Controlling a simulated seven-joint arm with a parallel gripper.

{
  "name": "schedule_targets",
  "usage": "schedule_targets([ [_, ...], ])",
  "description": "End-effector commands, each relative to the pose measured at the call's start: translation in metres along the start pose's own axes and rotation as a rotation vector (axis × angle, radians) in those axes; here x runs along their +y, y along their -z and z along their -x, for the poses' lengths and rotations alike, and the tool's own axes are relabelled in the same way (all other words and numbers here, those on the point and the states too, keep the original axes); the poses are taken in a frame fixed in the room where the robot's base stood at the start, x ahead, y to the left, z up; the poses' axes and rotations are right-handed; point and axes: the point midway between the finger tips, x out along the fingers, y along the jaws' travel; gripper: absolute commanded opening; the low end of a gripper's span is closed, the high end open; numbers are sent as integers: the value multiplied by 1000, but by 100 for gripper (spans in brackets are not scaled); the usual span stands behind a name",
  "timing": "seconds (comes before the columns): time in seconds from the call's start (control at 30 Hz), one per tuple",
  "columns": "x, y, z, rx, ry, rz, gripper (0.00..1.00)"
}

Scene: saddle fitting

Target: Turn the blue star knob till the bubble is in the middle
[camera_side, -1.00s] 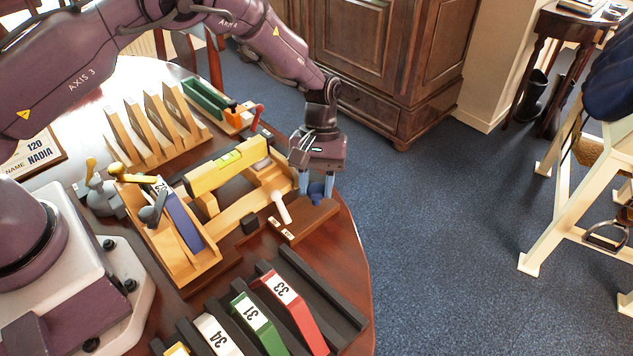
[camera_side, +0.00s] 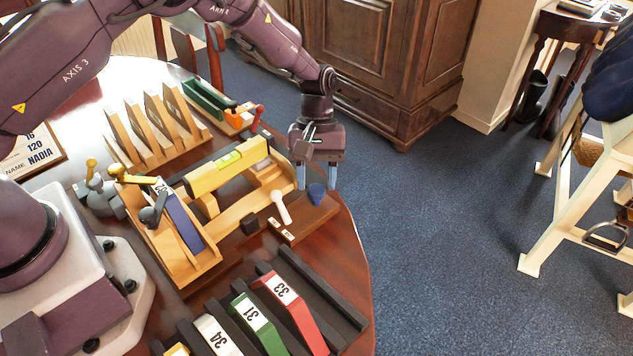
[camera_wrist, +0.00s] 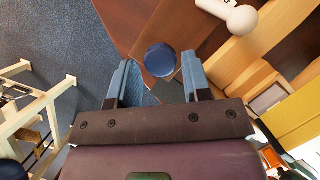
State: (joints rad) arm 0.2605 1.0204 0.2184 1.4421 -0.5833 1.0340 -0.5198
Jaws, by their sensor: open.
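The blue star knob (camera_side: 317,193) stands at the right end of the wooden fixture's base, near the table edge. It also shows in the wrist view (camera_wrist: 160,60) as a round blue top. My gripper (camera_side: 317,178) is open, its two blue fingers spread on either side of the knob and at or just above its height. In the wrist view my gripper (camera_wrist: 158,75) has the knob between its fingertips, apart from both. The yellow level (camera_side: 228,166) lies along the wooden fixture with a green vial (camera_side: 230,158). The bubble's exact place in the vial is too small to tell.
A white-handled peg (camera_side: 281,207) stands left of the knob. A rack with red, green and white numbered pieces (camera_side: 290,300) is at the front. Upright wooden slats (camera_side: 155,125) stand behind. The table's edge drops to carpet at the right.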

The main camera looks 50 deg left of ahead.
Motion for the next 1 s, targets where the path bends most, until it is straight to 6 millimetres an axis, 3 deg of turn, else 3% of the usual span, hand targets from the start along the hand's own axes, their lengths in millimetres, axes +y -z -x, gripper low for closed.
schedule_targets([
  [0.3,0,1,71,4,-5,0,45],
  [0.5,0,0,103,2,-3,0,45],
  [0.7,0,0,115,1,-2,2,45],
  [1.0,0,0,115,1,-1,2,45],
])
